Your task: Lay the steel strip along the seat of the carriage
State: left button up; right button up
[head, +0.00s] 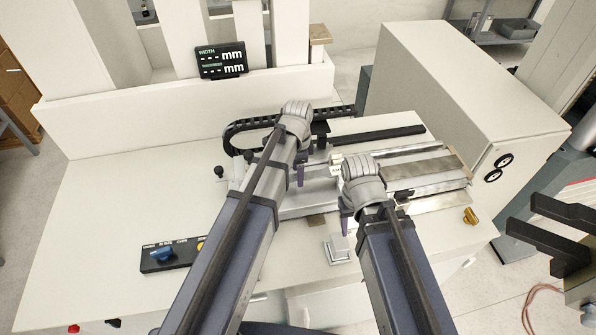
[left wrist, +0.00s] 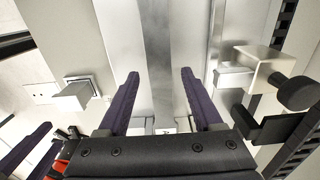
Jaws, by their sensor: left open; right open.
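The carriage (head: 425,178) is a pale metal fixture with long parallel bars, at the right of the bench in the head view. A darker grey steel band (left wrist: 158,40) runs lengthwise between paler plates in the left wrist view. I cannot tell whether it is the loose strip or the bare seat. My left gripper (head: 302,174) is over the carriage's left part. In the left wrist view its purple fingers (left wrist: 160,75) are open on either side of the band, with no visible grip. My right gripper (head: 346,222) is open at the carriage's front side; its hand partly hides the carriage.
A small metal post on a square base (head: 338,250) stands in front of the carriage. A black cable chain (head: 250,124) curves behind my left gripper. A control strip with a blue knob (head: 163,254) is at left. A display (head: 221,61) stands behind.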

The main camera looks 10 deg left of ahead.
pick_arm(q)
notch_tip(320, 180, up, 12)
jog(key=p, duration=1.3)
jog(key=s+d+n, duration=0.3)
jog(key=s+n, duration=0.2)
jog(key=s, duration=0.3)
jog(key=s+d+n+y, duration=0.1)
jog(key=s+d+n, duration=0.2)
jog(key=s+n, duration=0.2)
jog(key=s, duration=0.3)
jog(key=shift+r+b, duration=0.25)
jog(key=shift+b, duration=0.1)
jog(key=shift+s+f, duration=0.1)
